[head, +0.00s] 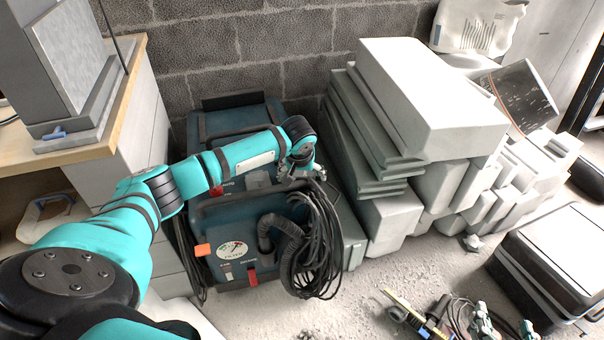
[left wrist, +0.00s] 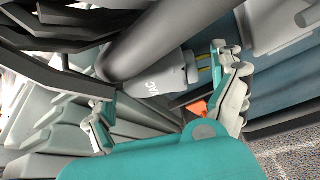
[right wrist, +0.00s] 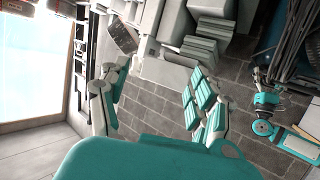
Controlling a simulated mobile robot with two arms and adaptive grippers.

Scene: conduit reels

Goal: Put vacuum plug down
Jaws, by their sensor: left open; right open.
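The vacuum plug (left wrist: 162,85) is grey with white lettering and brass-coloured prongs. In the left wrist view it lies between the spread fingers of my left gripper (left wrist: 168,105), which is open. In the head view my left gripper (head: 300,172) is over the top of the dark blue vacuum (head: 212,213), by the coiled black cable (head: 318,245); the plug is not clear there. I cannot tell whether the plug rests on the vacuum or touches a finger. My right gripper (right wrist: 158,105) is open and empty in the right wrist view.
A second blue case (head: 232,120) stands behind the vacuum. Grey blocks (head: 430,95) are stacked to its right. A wooden bench (head: 122,100) is at left. A black case (head: 560,255) and several tools (head: 430,322) sit at lower right. Some floor (head: 360,300) in front is bare.

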